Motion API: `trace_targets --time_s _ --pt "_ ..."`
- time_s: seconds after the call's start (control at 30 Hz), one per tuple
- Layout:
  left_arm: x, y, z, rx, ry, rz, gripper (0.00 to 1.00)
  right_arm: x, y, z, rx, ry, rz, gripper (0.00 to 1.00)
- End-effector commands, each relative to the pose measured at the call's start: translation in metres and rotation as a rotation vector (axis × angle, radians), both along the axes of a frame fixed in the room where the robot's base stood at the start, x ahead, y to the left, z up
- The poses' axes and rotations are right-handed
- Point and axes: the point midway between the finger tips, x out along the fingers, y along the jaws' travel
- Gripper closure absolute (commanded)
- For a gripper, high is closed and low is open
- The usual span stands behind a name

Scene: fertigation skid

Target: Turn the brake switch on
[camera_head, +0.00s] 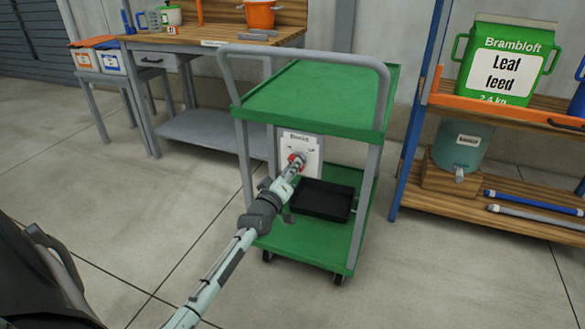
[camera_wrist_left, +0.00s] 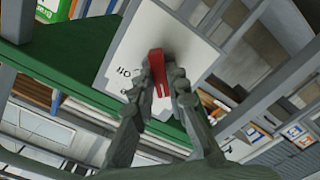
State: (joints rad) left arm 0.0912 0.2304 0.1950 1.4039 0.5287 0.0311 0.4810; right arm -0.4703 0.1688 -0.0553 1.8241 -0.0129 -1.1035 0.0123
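A white switch panel (camera_head: 302,147) with dark lettering hangs under the top shelf of the green cart. Its red switch handle (camera_head: 296,161) sticks out of its front. My left gripper (camera_head: 298,159) reaches the handle from the front and covers part of it. In the left wrist view, the red handle (camera_wrist_left: 158,72) is between the two fingertips of my left gripper (camera_wrist_left: 162,80), with a finger close against each side. The gripper looks shut on it. The "Off" lettering on the white panel (camera_wrist_left: 135,62) is partly readable beside the handle. My right gripper is not in view.
The green cart (camera_head: 320,95) has a grey push handle (camera_head: 300,53) above the panel and a black tray (camera_head: 321,199) on its lower shelf. A workbench (camera_head: 205,40) stands behind left, a shelf rack (camera_head: 480,200) right. The floor in front is clear.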

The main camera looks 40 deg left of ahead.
Motion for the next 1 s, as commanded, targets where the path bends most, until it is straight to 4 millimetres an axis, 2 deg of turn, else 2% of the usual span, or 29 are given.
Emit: trace_targets --time_s 0.03,0.13,0.17,0.43,0.53,0.67,1.0 --pt "0.0 0.0 -0.001 -0.001 0.001 0.0 0.79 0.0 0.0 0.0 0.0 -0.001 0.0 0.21" --pt "0.0 0.0 0.0 0.0 0.001 -0.001 0.67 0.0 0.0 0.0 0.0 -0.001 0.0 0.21" --pt "0.0 0.0 0.0 0.0 0.001 -0.001 0.65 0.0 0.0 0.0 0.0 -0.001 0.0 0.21" --pt "-0.001 0.0 0.0 0.001 0.0 0.0 0.65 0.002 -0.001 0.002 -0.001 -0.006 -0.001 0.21" --pt "-0.007 -0.002 -0.001 0.001 0.002 0.0 0.65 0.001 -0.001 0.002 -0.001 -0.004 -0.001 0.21" --pt "-0.027 -0.007 -0.002 0.0 0.002 0.001 0.65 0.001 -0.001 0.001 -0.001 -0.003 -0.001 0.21" --pt "-0.095 -0.023 -0.001 0.002 0.002 0.0 0.65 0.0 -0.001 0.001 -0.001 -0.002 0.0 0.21"
